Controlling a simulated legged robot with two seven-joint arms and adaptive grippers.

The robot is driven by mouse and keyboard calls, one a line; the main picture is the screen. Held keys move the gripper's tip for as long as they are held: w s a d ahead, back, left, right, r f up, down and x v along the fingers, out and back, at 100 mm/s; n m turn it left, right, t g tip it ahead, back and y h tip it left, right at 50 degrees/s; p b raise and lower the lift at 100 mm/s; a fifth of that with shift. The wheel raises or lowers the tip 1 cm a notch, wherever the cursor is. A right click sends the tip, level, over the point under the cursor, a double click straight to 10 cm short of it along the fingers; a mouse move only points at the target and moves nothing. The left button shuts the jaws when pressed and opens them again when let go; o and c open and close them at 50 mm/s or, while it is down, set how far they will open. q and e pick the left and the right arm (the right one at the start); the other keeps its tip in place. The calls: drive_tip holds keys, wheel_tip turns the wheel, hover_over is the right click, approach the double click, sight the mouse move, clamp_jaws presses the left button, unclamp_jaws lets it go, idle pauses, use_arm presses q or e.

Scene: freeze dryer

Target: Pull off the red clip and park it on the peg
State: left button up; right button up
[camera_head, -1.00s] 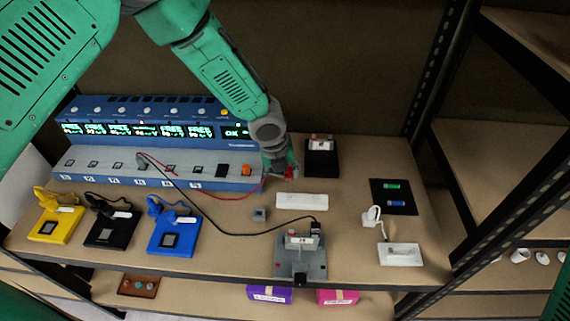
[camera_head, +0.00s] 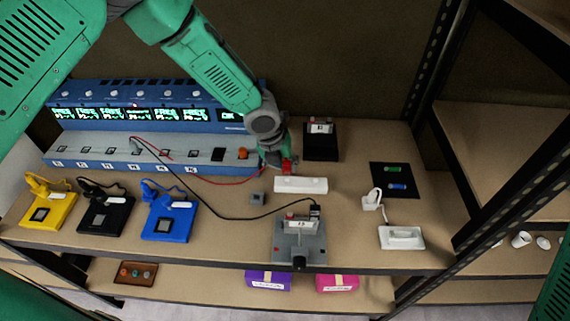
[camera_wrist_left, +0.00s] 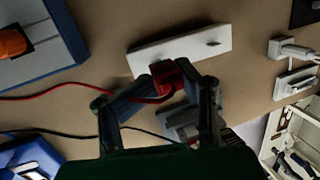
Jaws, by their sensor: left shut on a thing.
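My left gripper (camera_head: 285,168) is shut on the red clip (camera_head: 289,165), just behind the white bar (camera_head: 301,185). A red wire runs from the clip back to the blue bench unit. In the left wrist view, the clip (camera_wrist_left: 168,78) sits between my fingers (camera_wrist_left: 165,95) at the near edge of the bar (camera_wrist_left: 180,52); I cannot tell whether they touch. A small dark peg (camera_wrist_left: 213,43) shows on the bar's right half and is empty. My right gripper is not in view.
The blue unit (camera_head: 140,160) stands at the left, a black block (camera_head: 321,148) behind right. A grey fixture (camera_head: 299,250) with a black wire is in front. A black mat (camera_head: 394,179) and white plate (camera_head: 402,237) lie right.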

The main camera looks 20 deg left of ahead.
sight(284, 182)
use_arm(q)
drive_tip(key=shift+f+b, duration=1.2)
drive_tip(key=shift+f, duration=0.3)
drive_tip(key=shift+r+p, duration=0.75)
drive_tip(key=shift+f, duration=0.1)
drive_tip(key=shift+s, duration=0.1)
drive_tip(key=shift+p, duration=0.7)
drive_tip(key=shift+f+b, duration=0.75)
drive_tip(key=shift+f, duration=0.35)
idle(0.4)
